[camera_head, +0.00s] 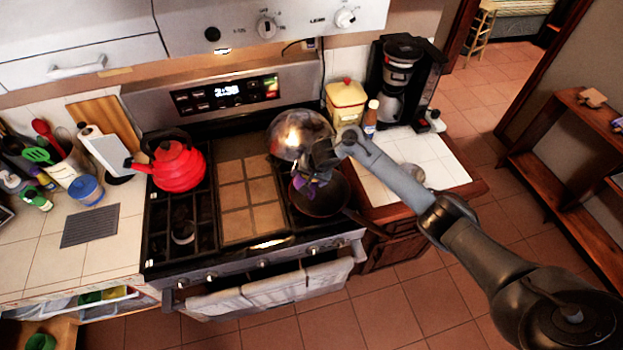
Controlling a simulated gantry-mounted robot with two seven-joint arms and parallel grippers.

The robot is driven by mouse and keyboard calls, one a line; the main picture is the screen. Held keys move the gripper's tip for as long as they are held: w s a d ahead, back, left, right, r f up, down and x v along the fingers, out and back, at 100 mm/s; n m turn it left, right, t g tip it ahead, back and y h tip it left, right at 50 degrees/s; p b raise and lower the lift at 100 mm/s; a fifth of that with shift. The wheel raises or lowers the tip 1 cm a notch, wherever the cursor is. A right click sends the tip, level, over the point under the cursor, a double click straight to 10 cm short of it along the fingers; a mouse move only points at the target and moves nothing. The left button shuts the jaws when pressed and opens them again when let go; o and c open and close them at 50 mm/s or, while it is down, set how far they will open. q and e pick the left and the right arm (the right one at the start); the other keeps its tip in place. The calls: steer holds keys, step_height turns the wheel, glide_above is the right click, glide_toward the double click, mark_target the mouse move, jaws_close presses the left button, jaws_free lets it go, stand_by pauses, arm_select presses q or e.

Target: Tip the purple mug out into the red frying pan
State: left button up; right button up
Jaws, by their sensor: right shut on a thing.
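My right gripper (317,168) is over the right side of the stove, shut on the purple mug (309,188). Only a small purple part of the mug shows below the gripper; the rest is hidden, so I cannot tell its exact tilt. The frying pan (328,207) sits on the right burners directly below the mug, its handle pointing to the lower right. Its inside looks dark, and no red shows on it from here. I cannot see whether anything has come out of the mug. My left gripper is not in view.
A shiny metal pot or lid (292,132) stands just behind the pan, close to my gripper. A red kettle (176,165) is on the left burners. A coffee maker (402,80), a bottle (370,120) and a yellow canister (346,103) stand on the right counter.

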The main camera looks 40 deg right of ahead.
steer(key=shift+w+f, duration=0.15)
steer(key=shift+w, duration=0.2)
stand_by(0.6)
steer(key=shift+s+f+m+t+y, duration=0.15)
steer(key=shift+m+t+y, duration=0.25)
steer(key=shift+t+y, duration=0.7)
steer(key=shift+y, duration=0.5)
steer(key=shift+d+m+t+y, duration=0.1)
steer(key=shift+m+t+y, duration=0.25)
steer(key=shift+y, duration=0.25)
steer(key=shift+f+t+y, duration=0.15)
steer(key=shift+t+y, duration=0.4)
steer(key=shift+y, duration=0.15)
